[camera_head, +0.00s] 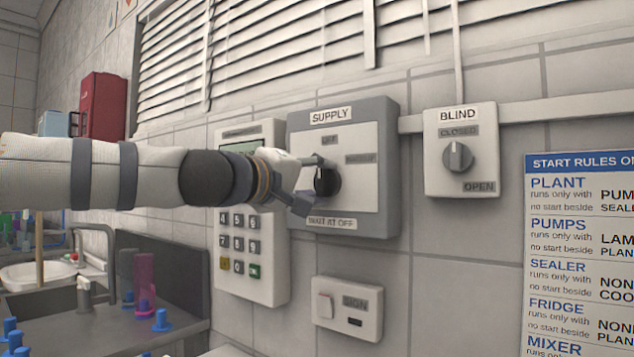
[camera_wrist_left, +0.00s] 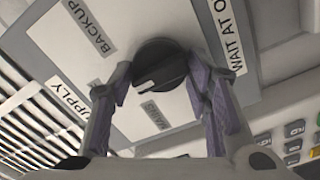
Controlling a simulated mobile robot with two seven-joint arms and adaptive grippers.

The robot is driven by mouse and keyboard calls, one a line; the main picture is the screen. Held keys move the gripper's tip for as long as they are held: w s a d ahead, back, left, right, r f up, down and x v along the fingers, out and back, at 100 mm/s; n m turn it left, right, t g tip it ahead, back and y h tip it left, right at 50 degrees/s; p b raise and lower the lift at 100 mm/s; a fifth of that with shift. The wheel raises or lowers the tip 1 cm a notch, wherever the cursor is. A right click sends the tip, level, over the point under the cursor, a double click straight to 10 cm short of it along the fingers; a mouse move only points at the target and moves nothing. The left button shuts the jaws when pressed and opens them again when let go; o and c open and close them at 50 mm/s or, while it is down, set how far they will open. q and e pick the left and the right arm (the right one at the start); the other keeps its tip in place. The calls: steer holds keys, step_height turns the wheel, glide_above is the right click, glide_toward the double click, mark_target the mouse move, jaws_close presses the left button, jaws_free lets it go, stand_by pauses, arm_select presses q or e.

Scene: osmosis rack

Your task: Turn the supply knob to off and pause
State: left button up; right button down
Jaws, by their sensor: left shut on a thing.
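The supply switch box (camera_head: 372,115) is grey with a white face on the tiled wall. Its labels include OFF, BACKUP and WAIT AT OFF. My left gripper (camera_head: 312,183) reaches it from the left and is shut on the dark supply knob (camera_head: 328,182). In the left wrist view the black knob (camera_wrist_left: 162,62) sits between the two fingers. Its white mark lies at its lower left, on the side of the OFF and MAINS labels; I cannot tell exactly which it meets. A finger hides part of the OFF label. My right gripper is not in view.
A keypad panel (camera_head: 272,255) is left of the switch box, partly behind my left arm. A BLIND knob box (camera_head: 483,140) is to the right, a SIGN switch (camera_head: 368,292) below. A rules poster (camera_head: 585,163) hangs at right; a sink (camera_head: 50,305) is lower left.

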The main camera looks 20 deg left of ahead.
arm_select(q)
steer(key=o, duration=1.2)
steer(key=shift+c, duration=0.2)
steer(key=v, duration=1.2)
